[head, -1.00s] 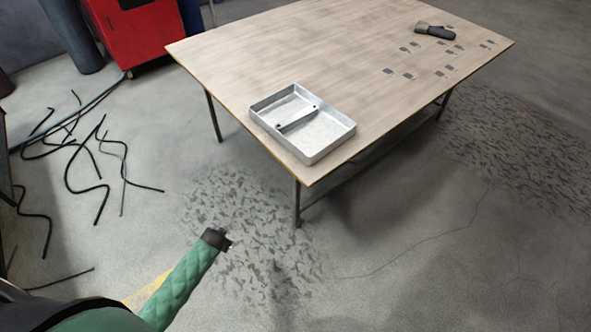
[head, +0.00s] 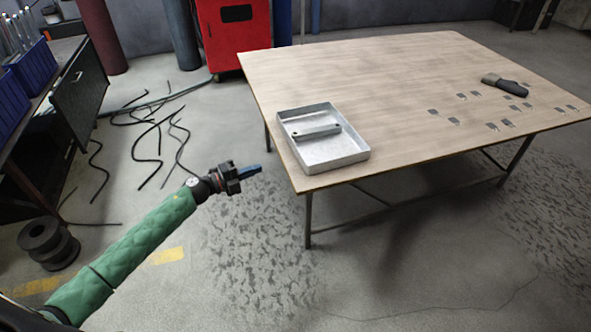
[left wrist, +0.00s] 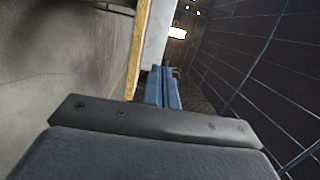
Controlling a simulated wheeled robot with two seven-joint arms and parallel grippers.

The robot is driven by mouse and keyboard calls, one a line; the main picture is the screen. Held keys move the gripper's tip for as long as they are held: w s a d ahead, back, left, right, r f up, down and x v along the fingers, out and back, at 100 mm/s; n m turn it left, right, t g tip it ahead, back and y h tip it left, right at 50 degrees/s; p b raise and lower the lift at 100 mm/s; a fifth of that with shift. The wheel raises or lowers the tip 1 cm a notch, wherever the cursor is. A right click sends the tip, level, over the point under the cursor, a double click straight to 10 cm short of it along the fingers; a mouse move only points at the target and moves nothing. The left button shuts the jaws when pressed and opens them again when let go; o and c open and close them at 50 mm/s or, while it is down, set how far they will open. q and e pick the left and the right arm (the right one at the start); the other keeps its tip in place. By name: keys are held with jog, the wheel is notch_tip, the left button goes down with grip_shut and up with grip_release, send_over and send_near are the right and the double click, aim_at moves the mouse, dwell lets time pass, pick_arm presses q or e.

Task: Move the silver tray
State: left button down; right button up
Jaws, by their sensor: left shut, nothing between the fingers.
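The silver tray (head: 345,158) is a shallow, open metal box on the near left corner of the wooden table (head: 400,95). A grey bar-shaped piece (head: 316,132) lies inside it. My left gripper (head: 256,170), with blue fingers, is in front of and left of the tray, off the table edge and apart from it. It is shut and empty. In the left wrist view its blue fingers (left wrist: 162,88) are together, with the table edge (left wrist: 138,50) beside them and a pale surface, probably the tray's side, beyond. My right gripper is not in view.
A red cabinet (head: 233,38) stands behind. The table's middle is clear.

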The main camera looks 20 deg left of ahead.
aim_at(299, 157)
pick_arm(q)
jog(key=w+d+g+p, duration=0.1)
jog(key=d, duration=0.2)
jog(key=w+d+m+g+h+p, duration=0.1)
jog(key=w+d, duration=0.1)
jog(key=d, duration=0.2)
jog(key=w+d+m+h+p, duration=0.1)
jog(key=w+d, duration=0.1)
jog(key=d, duration=0.1)
jog(key=shift+w+d+f+g, duration=0.25)
jog(key=shift+d+g, duration=0.05)
jog(key=shift+g, duration=0.1)
jog(key=shift+w+d+f, duration=0.1)
jog(key=shift+w+d, duration=0.05)
jog(key=shift+w, duration=0.5)
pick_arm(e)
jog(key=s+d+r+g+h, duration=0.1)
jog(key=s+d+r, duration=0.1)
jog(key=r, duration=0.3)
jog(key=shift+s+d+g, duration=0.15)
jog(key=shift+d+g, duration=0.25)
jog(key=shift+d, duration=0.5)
pick_arm(q)
jog(key=shift+w, duration=0.1)
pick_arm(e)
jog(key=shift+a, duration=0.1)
